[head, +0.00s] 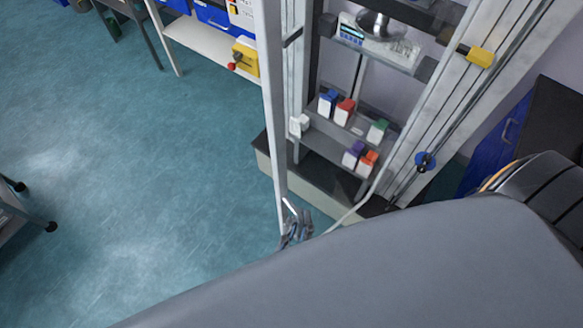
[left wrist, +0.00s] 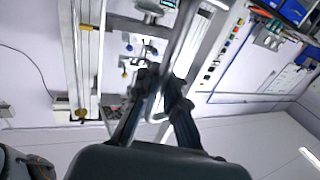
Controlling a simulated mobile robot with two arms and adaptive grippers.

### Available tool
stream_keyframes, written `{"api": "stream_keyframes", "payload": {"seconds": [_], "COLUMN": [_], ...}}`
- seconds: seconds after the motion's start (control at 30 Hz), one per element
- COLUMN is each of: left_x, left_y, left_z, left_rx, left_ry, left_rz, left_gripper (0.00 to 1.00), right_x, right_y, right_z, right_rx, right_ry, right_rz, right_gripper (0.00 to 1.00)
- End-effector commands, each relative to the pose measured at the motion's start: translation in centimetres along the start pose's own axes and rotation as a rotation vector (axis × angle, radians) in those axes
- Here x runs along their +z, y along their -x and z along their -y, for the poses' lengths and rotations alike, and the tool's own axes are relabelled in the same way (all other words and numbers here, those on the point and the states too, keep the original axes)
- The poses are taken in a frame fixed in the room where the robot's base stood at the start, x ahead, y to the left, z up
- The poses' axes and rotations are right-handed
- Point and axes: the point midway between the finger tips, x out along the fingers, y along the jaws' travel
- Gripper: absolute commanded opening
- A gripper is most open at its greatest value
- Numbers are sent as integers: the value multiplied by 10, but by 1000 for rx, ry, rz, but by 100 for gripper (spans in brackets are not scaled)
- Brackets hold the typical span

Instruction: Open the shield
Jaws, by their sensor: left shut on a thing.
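The shield (head: 271,100) shows in the head view as a narrow pale frame, seen almost edge-on, at the left side of the rheometer (head: 420,125). It stands swung out, and the rheometer's inside is in plain sight. My left gripper (head: 296,231) is at the shield's lower end, partly hidden behind my grey arm link. In the left wrist view my left gripper (left wrist: 158,92) has its two dark fingers closed around a grey bar, the shield's handle (left wrist: 183,42). My right gripper is in neither view.
Small bottles with coloured caps (head: 345,112) stand on a shelf inside the rheometer, below a device with a display (head: 378,38). A white table (head: 212,48) with a yellow box (head: 246,56) is behind left. The teal floor (head: 140,170) at left is mostly clear.

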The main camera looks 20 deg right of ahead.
Motion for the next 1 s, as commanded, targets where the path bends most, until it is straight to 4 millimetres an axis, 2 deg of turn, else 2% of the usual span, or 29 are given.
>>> {"api": "stream_keyframes", "payload": {"seconds": [0.47,0.6,0.63,1.0], "left_x": [3,3,3,2], "left_y": [3,3,2,7], "left_z": [-3,-3,-3,-4], "left_rx": [-11,-10,-10,-9], "left_ry": [-5,-4,-3,0], "left_rz": [5,5,5,4], "left_gripper": [0,30,32,32], "right_x": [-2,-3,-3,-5], "right_y": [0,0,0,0], "right_z": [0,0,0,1], "right_rx": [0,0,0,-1], "right_ry": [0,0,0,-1], "right_rz": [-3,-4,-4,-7], "right_gripper": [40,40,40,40]}}
